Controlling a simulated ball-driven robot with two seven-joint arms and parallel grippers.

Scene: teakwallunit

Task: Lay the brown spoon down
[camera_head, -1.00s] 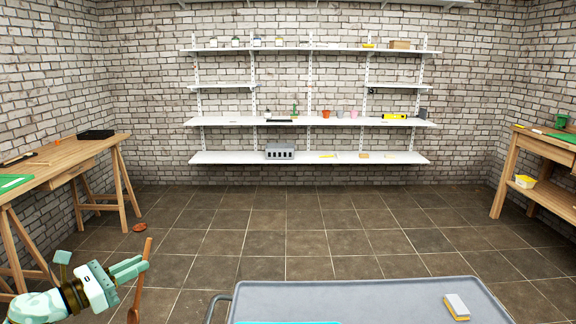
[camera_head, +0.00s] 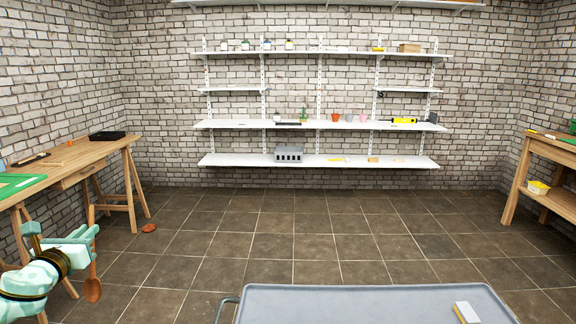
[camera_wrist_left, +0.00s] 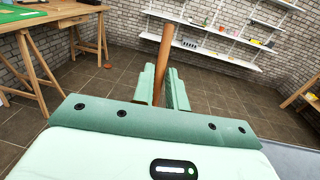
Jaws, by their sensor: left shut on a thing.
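The brown spoon (camera_head: 92,288) hangs upright from my left gripper (camera_head: 92,234) at the lower left of the head view, with its bowl down and its handle up. In the left wrist view, the spoon's handle (camera_wrist_left: 164,50) stands between the two green fingers of the left gripper (camera_wrist_left: 163,85), which are shut on it. The spoon's bowl is hidden in that view. The spoon is in the air above the tiled floor, to the right of the left workbench (camera_head: 75,155). My right gripper does not show.
A grey cart top (camera_head: 350,305) with a rim and handle is at the bottom, bearing a yellow-and-white sponge (camera_head: 467,312). White shelves (camera_head: 320,161) line the back wall. Another wooden bench (camera_head: 545,150) stands at right. A reddish-brown object (camera_head: 149,228) lies on the floor. The middle floor is open.

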